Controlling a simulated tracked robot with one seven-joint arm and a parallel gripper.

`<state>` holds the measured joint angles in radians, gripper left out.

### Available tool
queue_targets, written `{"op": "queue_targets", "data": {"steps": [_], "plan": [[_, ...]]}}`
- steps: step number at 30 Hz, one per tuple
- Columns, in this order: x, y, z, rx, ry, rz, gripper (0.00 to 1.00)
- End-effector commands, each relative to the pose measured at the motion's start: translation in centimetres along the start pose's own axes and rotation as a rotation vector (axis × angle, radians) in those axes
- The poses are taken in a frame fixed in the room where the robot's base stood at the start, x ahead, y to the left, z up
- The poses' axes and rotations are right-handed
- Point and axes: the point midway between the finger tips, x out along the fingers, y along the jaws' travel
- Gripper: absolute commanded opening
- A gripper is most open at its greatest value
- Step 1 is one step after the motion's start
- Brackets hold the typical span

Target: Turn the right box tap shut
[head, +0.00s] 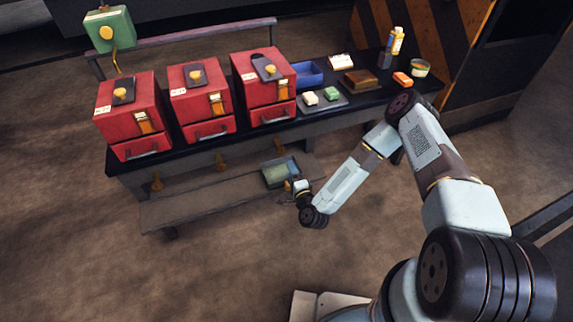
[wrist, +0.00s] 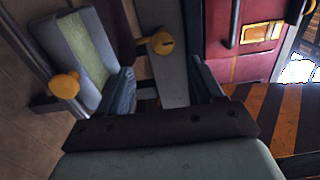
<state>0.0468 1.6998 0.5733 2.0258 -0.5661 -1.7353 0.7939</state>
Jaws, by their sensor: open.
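The right red box (head: 262,80) stands on the bench, with a brass tap (head: 279,146) on the bench front below it. My gripper (head: 294,187) is low in front of the bench, below and slightly right of that tap. In the wrist view my gripper (wrist: 165,85) is open, its two fingers apart and nothing between the tips. A yellow round-knobbed tap (wrist: 161,43) shows beyond the gap, apart from the fingers. A second yellow knob (wrist: 65,86) is left of the left finger. I cannot tell from the wrist view which box each knob belongs to.
A tray (head: 270,184) lies on the lower shelf (head: 190,208), close to my gripper. Taps of the middle box (head: 220,162) and left box (head: 157,182) stick out of the bench front. Soap-like blocks, a blue bin (head: 309,75) and bottles stand on the bench top. The floor in front is clear.

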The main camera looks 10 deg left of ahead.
Motion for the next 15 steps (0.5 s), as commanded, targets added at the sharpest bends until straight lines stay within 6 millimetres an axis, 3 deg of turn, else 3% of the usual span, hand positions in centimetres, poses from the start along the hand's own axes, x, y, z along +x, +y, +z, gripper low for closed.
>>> {"op": "queue_targets", "data": {"steps": [6,15], "plan": [[-1.8,0.0,0.0,0.000,0.000,0.001,0.66],[-2.0,0.0,0.0,0.000,0.000,0.000,0.66]]}}
